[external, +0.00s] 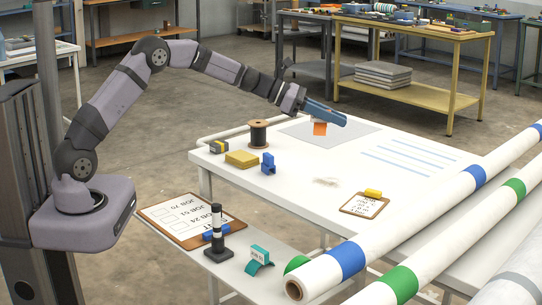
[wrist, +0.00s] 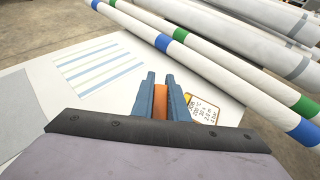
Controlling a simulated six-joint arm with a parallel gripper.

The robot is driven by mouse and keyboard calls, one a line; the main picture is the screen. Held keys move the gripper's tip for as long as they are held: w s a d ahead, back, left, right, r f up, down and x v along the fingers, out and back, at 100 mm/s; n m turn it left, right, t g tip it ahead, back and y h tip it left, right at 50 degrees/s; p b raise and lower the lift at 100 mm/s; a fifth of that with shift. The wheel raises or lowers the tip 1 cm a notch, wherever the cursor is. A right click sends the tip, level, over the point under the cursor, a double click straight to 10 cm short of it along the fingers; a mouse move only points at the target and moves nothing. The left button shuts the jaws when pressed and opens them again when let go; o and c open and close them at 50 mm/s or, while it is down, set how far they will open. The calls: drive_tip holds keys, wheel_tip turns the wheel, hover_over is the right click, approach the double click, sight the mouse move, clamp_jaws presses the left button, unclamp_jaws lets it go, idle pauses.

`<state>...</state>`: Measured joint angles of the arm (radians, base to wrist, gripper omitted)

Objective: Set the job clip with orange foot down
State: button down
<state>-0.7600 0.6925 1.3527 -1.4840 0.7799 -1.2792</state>
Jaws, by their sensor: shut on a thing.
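My gripper (external: 328,113) is shut on the job clip with the orange foot (external: 320,128). In the external view the clip hangs below the blue fingers, its orange part showing and a pale part beside it. It appears held above the white table (external: 300,182), over the grey mat (external: 345,139). In the wrist view (wrist: 160,80) the two blue fingers flank the orange part (wrist: 160,103). The fingers hide much of the clip, and its exact tilt is hard to tell.
On the table are a wire spool (external: 258,134), a yellow block (external: 241,159), a blue holder (external: 268,164) and a clipboard (external: 365,205). A side shelf holds a job board (external: 165,216), a black-and-white post (external: 217,232) and a teal clip (external: 259,258). Long rolls (external: 440,190) lie at right.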

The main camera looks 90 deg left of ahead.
drive_tip(key=w+a+n+y, duration=0.1)
drive_tip(key=w+a, duration=0.1)
drive_tip(key=w, duration=0.1)
hover_over(341, 178)
wheel_tip(341, 178, down, 3)
drive_tip(key=shift+a+f+b, duration=0.15)
drive_tip(key=shift+f+b, duration=0.55)
drive_tip(key=shift+f, duration=4.8)
drive_tip(key=shift+f, duration=0.1)
drive_tip(key=shift+f, duration=0.15)
drive_tip(key=c, duration=1.7)
unclamp_jaws()
drive_tip(key=shift+c, duration=0.2)
drive_tip(key=shift+r, duration=0.25)
drive_tip(key=b+v, duration=0.1)
drive_tip(key=v, duration=1.1)
